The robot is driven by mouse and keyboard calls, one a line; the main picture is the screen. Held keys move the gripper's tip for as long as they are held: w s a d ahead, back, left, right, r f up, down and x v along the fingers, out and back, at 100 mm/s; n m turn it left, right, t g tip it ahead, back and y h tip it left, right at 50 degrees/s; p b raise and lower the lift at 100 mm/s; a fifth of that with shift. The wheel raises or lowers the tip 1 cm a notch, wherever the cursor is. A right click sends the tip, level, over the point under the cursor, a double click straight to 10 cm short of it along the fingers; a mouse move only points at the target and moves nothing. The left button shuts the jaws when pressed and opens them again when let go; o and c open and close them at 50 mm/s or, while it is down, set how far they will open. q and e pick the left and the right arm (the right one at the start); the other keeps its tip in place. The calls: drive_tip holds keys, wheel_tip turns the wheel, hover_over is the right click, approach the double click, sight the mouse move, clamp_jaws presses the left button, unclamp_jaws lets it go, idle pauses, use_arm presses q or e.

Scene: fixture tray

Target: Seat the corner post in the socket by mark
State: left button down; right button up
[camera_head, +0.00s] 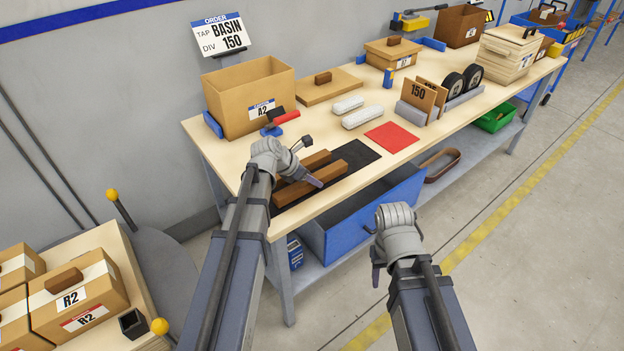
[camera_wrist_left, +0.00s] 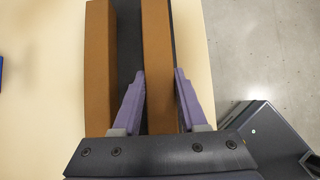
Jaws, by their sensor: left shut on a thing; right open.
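Two long brown bars lie side by side on a black mat (camera_head: 365,151) at the near edge of the workbench. My left gripper (camera_head: 308,172) is shut on the nearer brown bar (camera_head: 350,160). In the left wrist view its purple fingers (camera_wrist_left: 159,88) flank that bar, the right-hand one (camera_wrist_left: 158,40). The other brown bar (camera_wrist_left: 99,65) lies to its left, apart from the fingers. My right gripper (camera_head: 376,268) is open and empty, in front of the bench. A small black square open holder (camera_head: 133,322) sits on the pallet at lower left. I cannot tell which thing is the corner post.
An open carton (camera_head: 250,98), a red-handled tool (camera_head: 285,117), white blocks (camera_head: 362,117) and a red mat (camera_head: 391,137) stand on the bench. A blue bin (camera_head: 345,235) is below. Yellow-topped posts (camera_head: 112,195) and labelled boxes (camera_head: 78,297) are at left.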

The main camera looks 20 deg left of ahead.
use_arm(q)
wheel_tip(320, 180, up, 9)
drive_tip(key=p, duration=0.8)
drive_tip(key=shift+r+p, duration=0.15)
drive_tip(key=shift+p, duration=0.15)
